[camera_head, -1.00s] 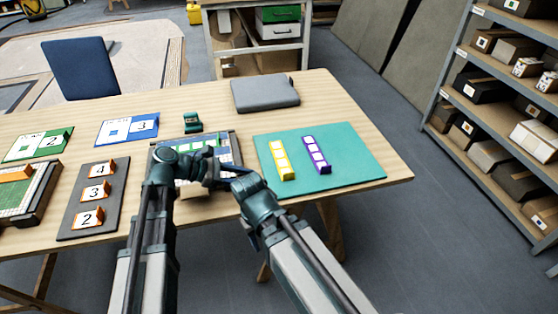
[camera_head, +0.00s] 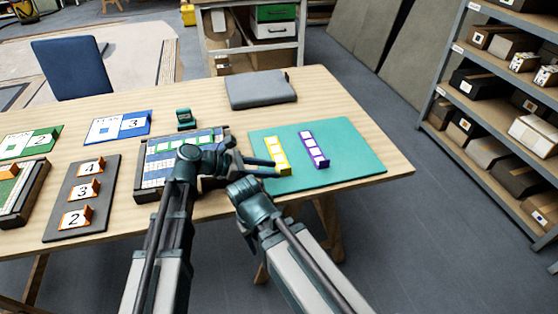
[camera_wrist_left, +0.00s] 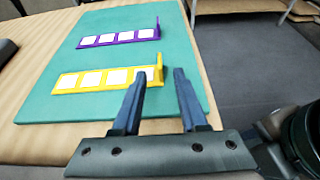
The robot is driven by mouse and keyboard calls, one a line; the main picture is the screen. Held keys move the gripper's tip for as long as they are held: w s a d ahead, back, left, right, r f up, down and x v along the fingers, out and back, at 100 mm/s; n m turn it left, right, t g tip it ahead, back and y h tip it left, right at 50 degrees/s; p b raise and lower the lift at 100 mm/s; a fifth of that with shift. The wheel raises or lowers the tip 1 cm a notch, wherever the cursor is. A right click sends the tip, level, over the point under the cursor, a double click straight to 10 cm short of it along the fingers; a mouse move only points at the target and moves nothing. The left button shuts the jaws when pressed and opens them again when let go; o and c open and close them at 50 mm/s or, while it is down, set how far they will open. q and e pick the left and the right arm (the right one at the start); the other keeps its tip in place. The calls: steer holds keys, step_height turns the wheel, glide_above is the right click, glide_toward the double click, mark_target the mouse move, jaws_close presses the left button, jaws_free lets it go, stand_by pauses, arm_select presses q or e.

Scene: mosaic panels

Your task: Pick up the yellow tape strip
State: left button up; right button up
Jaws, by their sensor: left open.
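The yellow tape strip (camera_head: 278,157) lies on the teal mat (camera_head: 345,155), with a row of white squares and a raised tab at its near end. It also shows in the left wrist view (camera_wrist_left: 68,83). My left gripper (camera_head: 262,168) reaches over the mat's left edge beside the strip's near end. In the wrist view its open fingers (camera_wrist_left: 162,80) point at the tab end, one finger overlapping the strip in the picture. I cannot tell whether they touch. The purple strip (camera_head: 314,150) lies to the right. My right arm comes in below; its fingers are not clearly visible.
A dark tray with a blue-and-white panel (camera_head: 158,147) stands left of the mat, partly hidden by my left arm. A grey board with number cards (camera_head: 82,225) lies farther left. A grey folder (camera_head: 260,90) lies behind. The mat's right side is clear.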

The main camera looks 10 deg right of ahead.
mark_target(285, 170)
arm_select(q)
steer(key=shift+b+x, duration=0.95)
steer(key=shift+x, duration=1.7)
steer(key=shift+r, duration=0.15)
jaws_close()
